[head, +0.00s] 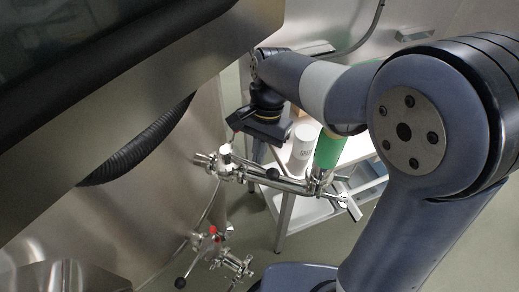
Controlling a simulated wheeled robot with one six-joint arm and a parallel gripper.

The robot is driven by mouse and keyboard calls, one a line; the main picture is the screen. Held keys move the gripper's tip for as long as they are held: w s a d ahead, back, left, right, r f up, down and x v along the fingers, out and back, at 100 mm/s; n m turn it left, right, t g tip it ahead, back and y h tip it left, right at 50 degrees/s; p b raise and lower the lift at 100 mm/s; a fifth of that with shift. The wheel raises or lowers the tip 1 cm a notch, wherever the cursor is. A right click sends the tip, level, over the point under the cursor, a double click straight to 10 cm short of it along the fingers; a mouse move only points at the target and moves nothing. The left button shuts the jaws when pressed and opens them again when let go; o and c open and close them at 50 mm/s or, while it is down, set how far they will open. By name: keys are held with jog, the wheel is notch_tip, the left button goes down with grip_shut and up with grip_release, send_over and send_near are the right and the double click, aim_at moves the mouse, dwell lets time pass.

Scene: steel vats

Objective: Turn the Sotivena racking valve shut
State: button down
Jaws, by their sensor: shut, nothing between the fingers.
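A shiny steel valve and pipe assembly (290,184) stands out from the vat wall in the middle of the head view. A lever with a black ball end (272,174) shows on it. A lower steel valve (213,238) has small red parts and a lever with a black knob (180,283). No readable name shows which valve is Sotivena's racking valve. My gripper (259,150) points down at the end of the arm, just behind the upper pipe in the picture. Its fingers look shut and empty, partly hidden by the pipe. I cannot tell whether it touches the valve.
The steel vat (150,215) fills the left, with a black ribbed hose (140,145) above. A white canister (301,146) stands on a white shelf (290,207) behind. Another steel fitting (232,264) sits low. Floor shows right.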

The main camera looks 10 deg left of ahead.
aim_at(253, 165)
jog(key=shift+s+m, duration=0.45)
jog(key=shift+m, duration=0.15)
jog(key=shift+s+a+m+y+p, duration=0.1)
jog(key=shift+s+m+y+p, duration=0.2)
jog(key=shift+s+m+p, duration=0.25)
jog(key=shift+s+a+r+m+t+p, duration=0.1)
jog(key=shift+s+a+m+t+p, duration=0.1)
jog(key=shift+s+m, duration=0.35)
jog(key=shift+s+a+m+t+p, duration=0.1)
jog(key=shift+s+m+p, duration=0.15)
jog(key=shift+m, duration=0.45)
jog(key=s+a+m+t+y+p, duration=0.1)
jog(key=s+a+m+p, duration=0.3)
jog(key=a+m, duration=0.1)
jog(key=shift+s+a+p, duration=0.15)
jog(key=shift+a+p, duration=0.2)
jog(key=shift+a, duration=0.25)
